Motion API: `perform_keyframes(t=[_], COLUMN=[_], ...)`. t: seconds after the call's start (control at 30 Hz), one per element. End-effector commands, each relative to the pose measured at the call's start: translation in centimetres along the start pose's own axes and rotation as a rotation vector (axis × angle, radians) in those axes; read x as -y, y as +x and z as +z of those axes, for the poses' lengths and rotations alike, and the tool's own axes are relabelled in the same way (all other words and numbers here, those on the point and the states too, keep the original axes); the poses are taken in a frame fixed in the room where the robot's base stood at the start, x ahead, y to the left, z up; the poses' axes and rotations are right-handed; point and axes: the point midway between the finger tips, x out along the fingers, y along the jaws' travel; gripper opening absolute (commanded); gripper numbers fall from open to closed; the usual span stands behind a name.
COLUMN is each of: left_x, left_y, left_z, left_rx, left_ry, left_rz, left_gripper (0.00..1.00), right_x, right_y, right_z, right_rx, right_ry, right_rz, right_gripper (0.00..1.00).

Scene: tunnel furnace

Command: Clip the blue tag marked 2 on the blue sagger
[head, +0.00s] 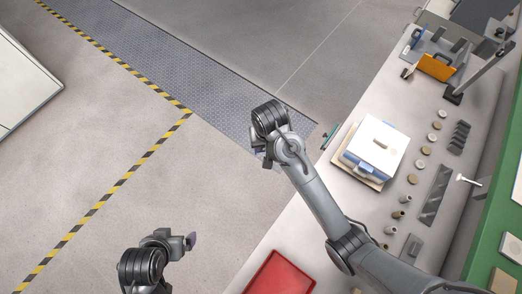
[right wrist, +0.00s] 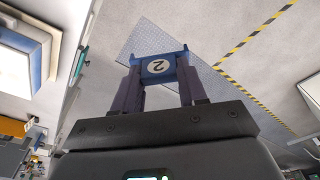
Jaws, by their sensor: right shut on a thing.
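The blue tag (right wrist: 158,66), marked with a 2 in a white circle, is held between the fingers of my right gripper (right wrist: 158,88) in the right wrist view; the 2 looks upside down. In the head view my right gripper (head: 262,158) hangs off the bench's left edge, and the tag is hidden or too small to make out. The sagger (head: 362,166), blue-sided with a white top, stands on the bench to the right of it, clearly apart. It also shows in the right wrist view (right wrist: 42,58). My left gripper (head: 189,241) is empty over the floor; its jaw opening is unclear.
The bench (head: 310,215) carries a red tray (head: 282,274) at the near end. Several small round pieces (head: 420,165) and a dark slotted plate (head: 436,195) lie right of the sagger. An orange block (head: 437,67) is at the far end. A teal strip (head: 330,136) sits at the bench's edge.

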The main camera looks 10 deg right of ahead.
Motion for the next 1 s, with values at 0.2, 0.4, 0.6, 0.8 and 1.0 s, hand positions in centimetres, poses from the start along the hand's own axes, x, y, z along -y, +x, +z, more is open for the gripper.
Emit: perform_keyframes(t=[0.2, 0.4, 0.6, 0.8, 1.0], left_x=[-0.1, -0.1, 0.0, 0.2, 0.4], left_y=[-0.9, -2.3, -4.2, -5.9, -7.3], left_z=[-0.2, -0.6, -1.2, -1.7, -2.1], left_rx=[0.002, 0.004, 0.005, 0.005, 0.006], left_ry=[-0.007, -0.006, -0.003, 0.003, 0.006], left_rz=[0.006, 0.006, 0.004, -0.001, -0.004], left_gripper=[1.0, 1.0, 1.0, 1.0, 1.0], right_x=[-5.0, -12.4, -21.5, -29.4, -34.6], right_y=[0.9, 2.3, 3.9, 4.9, 5.1], right_z=[-2.2, -3.2, -1.8, 1.5, 5.2], right_rx=[0.001, 0.003, 0.004, 0.003, 0.001], right_ry=[0.111, 0.265, 0.449, 0.61, 0.723], right_rz=[0.015, 0.035, 0.058, 0.076, 0.088], right_gripper=[0.13, 0.13, 0.13, 0.13, 0.13])
